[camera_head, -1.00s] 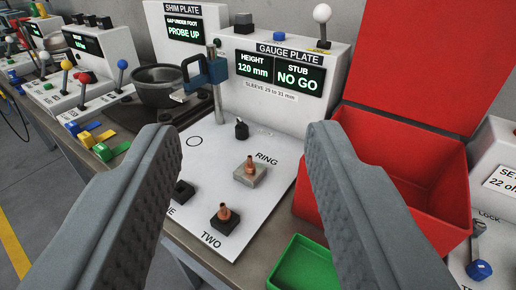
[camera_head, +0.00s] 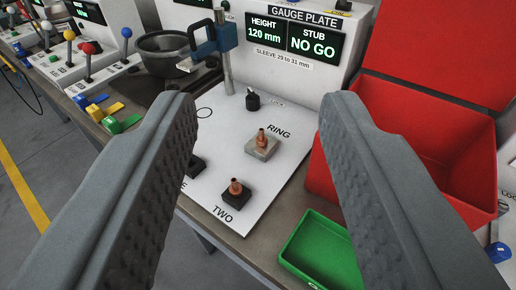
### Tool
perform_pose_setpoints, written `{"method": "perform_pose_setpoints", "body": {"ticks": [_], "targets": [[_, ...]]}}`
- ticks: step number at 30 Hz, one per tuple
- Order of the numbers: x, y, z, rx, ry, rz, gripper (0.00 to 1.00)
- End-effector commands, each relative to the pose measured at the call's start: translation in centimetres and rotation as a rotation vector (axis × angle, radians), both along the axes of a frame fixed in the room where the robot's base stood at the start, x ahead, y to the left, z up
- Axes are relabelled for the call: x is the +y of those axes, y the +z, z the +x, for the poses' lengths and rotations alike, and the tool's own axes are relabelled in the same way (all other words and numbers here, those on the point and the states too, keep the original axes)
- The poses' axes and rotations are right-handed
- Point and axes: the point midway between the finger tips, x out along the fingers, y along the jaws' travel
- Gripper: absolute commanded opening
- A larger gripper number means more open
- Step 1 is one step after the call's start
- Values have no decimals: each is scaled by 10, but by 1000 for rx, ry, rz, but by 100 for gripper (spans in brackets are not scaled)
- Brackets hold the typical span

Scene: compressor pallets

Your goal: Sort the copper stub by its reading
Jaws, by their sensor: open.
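A copper stub (camera_head: 263,138) stands upright on the grey metal block (camera_head: 262,149) beside the word RING on the white gauge plate (camera_head: 222,164). A second copper stub (camera_head: 236,187) stands on a black block (camera_head: 237,199) above the word TWO. The gauge display (camera_head: 313,43) reads STUB NO GO, with HEIGHT 120 mm (camera_head: 264,33) beside it. My gripper (camera_head: 258,102) is open and empty. Its two fingers stand on either side of the plate in the picture, with both stubs between them, apart from the fingers.
A red open-lidded box (camera_head: 432,190) stands at the right and a green tray (camera_head: 318,250) at the front edge. A blue clamp on a post (camera_head: 226,60) rises behind the plate. A dark bowl (camera_head: 172,55) and coloured levers (camera_head: 87,48) are at the left.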

Motion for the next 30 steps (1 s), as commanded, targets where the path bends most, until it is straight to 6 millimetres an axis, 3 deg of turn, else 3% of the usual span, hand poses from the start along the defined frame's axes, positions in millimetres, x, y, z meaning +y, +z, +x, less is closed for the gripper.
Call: {"method": "perform_pose_setpoints", "body": {"ticks": [15, 30], "targets": [[0, -30, 91, 409, -55, 160, 42], [0, -70, 163, 803, -174, 296, 42]]}}
